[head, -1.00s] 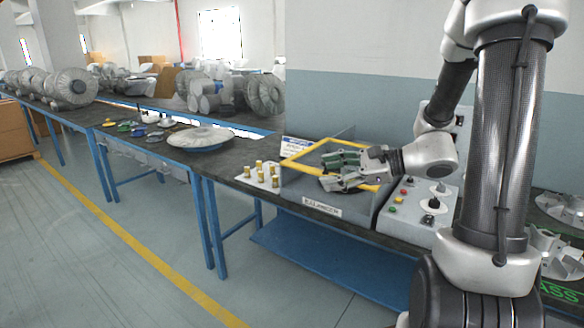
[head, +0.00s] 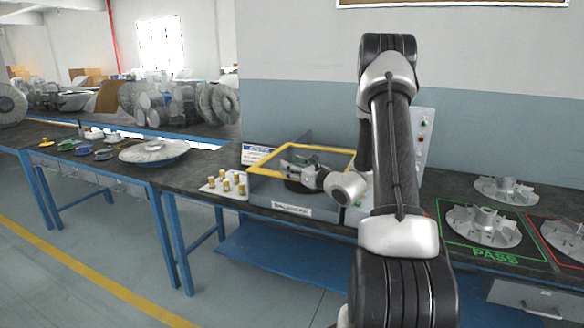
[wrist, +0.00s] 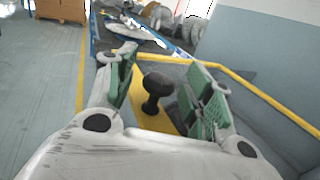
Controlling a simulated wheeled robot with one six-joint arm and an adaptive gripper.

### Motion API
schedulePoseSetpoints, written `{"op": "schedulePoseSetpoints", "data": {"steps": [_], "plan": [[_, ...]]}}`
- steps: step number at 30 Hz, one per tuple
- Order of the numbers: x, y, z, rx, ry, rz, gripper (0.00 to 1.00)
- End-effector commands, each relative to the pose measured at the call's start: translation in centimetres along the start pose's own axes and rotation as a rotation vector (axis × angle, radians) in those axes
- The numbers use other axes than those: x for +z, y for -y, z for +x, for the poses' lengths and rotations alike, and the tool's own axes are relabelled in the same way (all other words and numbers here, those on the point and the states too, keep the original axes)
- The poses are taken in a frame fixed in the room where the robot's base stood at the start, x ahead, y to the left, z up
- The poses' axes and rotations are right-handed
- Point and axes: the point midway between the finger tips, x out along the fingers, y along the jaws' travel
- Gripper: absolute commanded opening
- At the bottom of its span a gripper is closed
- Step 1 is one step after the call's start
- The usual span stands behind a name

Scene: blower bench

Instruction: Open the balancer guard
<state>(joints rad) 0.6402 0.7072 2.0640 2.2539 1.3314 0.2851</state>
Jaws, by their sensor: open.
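The balancer guard is a yellow frame (head: 325,148) over the top of the grey balancer box, whose front label (head: 291,208) reads BALANCER. The frame looks lowered, lying nearly flat on the box. My gripper (head: 292,161) is over the guard in the head view, partly covering its near side. In the wrist view my gripper (wrist: 163,82) is open, with green pads on either side of a black knob (wrist: 157,88). The knob stands by a yellow strip of the guard (wrist: 150,128). I cannot tell whether either pad touches the knob.
A white tray with brass-coloured pieces (head: 225,185) stands left of the box. A control panel (head: 424,140) stands behind my arm. Finned impellers (head: 483,226) are on the right, one in a green PASS outline. A large disc (head: 155,152) lies on the left bench.

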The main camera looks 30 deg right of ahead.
Motion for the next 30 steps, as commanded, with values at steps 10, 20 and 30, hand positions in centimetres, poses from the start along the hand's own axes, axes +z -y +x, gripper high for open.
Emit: {"op": "schedulePoseSetpoints", "data": {"steps": [10, 20, 30], "plan": [[0.0, 0.0, 0.6, 0.000, -0.001, 0.000, 0.52], [0.0, 0.0, 0.6, 0.000, -0.001, 0.000, 0.00], [0.0, 1.6, 1.4, -0.001, 0.000, -0.002, 0.00]]}}
